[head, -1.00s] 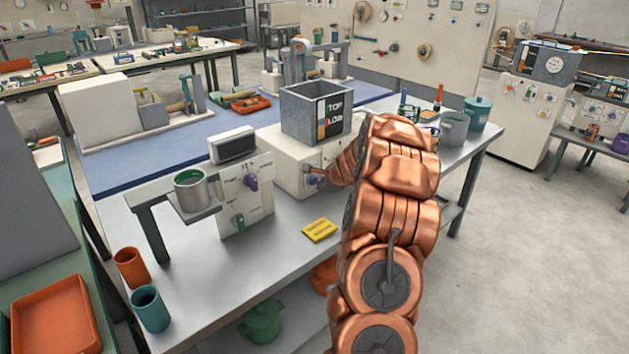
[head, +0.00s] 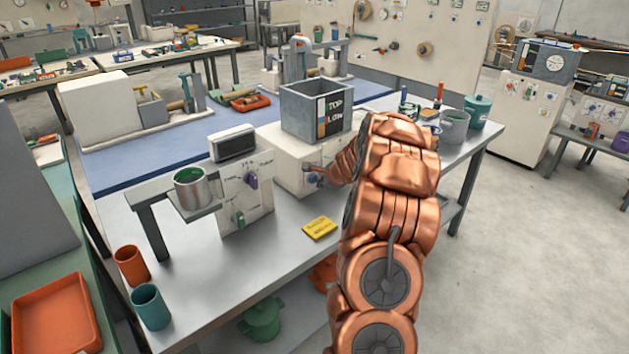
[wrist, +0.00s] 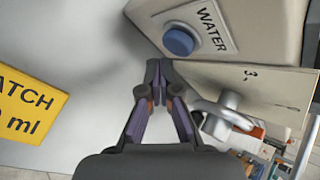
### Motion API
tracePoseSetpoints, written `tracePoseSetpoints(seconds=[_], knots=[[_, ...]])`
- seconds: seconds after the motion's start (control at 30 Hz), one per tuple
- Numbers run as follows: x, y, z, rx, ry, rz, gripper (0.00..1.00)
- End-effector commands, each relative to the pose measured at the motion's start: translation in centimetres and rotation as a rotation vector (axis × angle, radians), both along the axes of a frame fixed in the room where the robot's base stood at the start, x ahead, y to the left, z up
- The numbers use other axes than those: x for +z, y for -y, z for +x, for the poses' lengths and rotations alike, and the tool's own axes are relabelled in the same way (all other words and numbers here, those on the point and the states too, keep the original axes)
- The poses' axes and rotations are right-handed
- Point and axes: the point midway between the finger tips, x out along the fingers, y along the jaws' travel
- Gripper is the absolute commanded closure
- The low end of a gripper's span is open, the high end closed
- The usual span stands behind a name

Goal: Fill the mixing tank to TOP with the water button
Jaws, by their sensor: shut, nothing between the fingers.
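The mixing tank (head: 301,115) is an open grey box with a strip and the marks TOP and LOW on its front. It stands on a white base (head: 284,167). The tank's water level is too small to tell. In the wrist view the blue round button (wrist: 178,40) sits on a white face beside the label WATER. My gripper (wrist: 157,65) is shut and empty, its tips below and left of the button and apart from it in the picture. In the head view my gripper (head: 316,172) is small, by the front of the base.
A yellow card (head: 319,228) lies on the table in front of the base. A white panel with knobs (head: 245,195) and a metal pot (head: 191,189) stand to the left. In the wrist view a metal handle or tap (wrist: 222,118) is close to the right of the fingers.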

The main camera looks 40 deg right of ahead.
Motion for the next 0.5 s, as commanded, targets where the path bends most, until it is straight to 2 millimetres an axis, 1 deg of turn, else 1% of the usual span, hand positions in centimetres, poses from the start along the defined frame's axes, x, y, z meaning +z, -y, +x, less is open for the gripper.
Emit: tracePoseSetpoints(seconds=[0.33, 0.5], knots=[[0.04, -0.01, 0.06, 0.0, 0.0, 0.0, 1.0], [0.15, 0.01, 0.49, -0.001, 0.0, 0.001, 1.0]])
